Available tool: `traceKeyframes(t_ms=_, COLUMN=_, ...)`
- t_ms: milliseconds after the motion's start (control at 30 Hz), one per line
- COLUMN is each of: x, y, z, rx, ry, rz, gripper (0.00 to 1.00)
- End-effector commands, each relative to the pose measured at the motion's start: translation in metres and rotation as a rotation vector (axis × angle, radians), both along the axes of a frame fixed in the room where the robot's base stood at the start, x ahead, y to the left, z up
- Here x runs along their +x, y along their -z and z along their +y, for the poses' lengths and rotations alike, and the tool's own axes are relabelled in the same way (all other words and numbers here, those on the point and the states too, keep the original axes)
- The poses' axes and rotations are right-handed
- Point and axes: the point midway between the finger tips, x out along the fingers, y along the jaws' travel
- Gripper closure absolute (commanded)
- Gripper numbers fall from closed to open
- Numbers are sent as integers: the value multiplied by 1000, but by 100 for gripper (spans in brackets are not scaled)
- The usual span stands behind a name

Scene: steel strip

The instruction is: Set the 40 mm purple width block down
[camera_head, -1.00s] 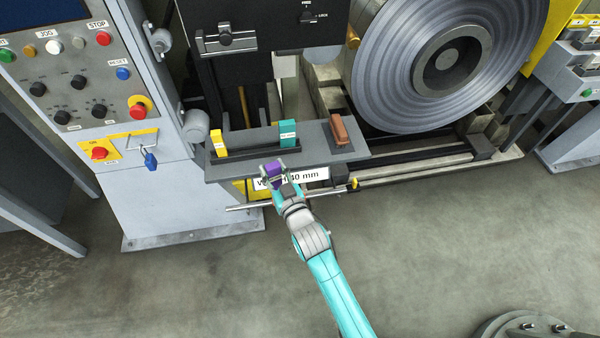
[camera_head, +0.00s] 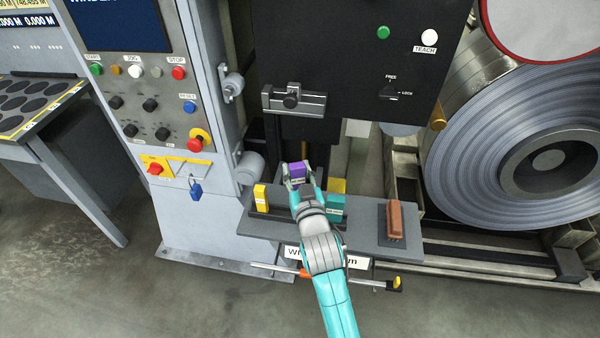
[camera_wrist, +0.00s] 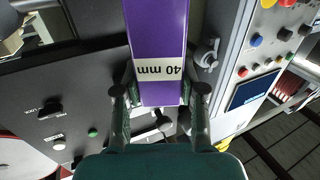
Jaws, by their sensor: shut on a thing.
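The purple width block (camera_head: 297,170) is held between the fingers of my gripper (camera_head: 296,180), above the back part of the grey shelf (camera_head: 362,232). In the wrist view the purple block (camera_wrist: 157,30) fills the upper middle, and its white label reads "40 mm", upside down. My gripper (camera_wrist: 160,98) is shut on its sides there. A yellow block (camera_head: 261,198) stands at the shelf's left, and a teal block (camera_head: 335,206) stands right of my wrist. My arm hides the shelf's middle, so I cannot tell what lies directly beneath the purple block.
A brown block (camera_head: 395,220) sits on a dark pad at the shelf's right end. The black machine panel (camera_head: 345,60) stands close behind my gripper. The control cabinet (camera_head: 150,100) is at left, the steel coil (camera_head: 530,150) at right. A labelled plate (camera_head: 293,252) hangs at the shelf's front.

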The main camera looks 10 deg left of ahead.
Motion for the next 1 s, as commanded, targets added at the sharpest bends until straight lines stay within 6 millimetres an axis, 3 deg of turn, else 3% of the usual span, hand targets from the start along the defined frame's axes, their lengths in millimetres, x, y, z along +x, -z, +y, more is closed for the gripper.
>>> traceKeyframes(t_ms=233, x=0, y=8, z=0, rx=-1, ry=2, rz=0, gripper=100)
traceKeyframes(t_ms=1000, x=-1, y=70, z=-1, rx=-1, ry=2, rz=-1, gripper=100)
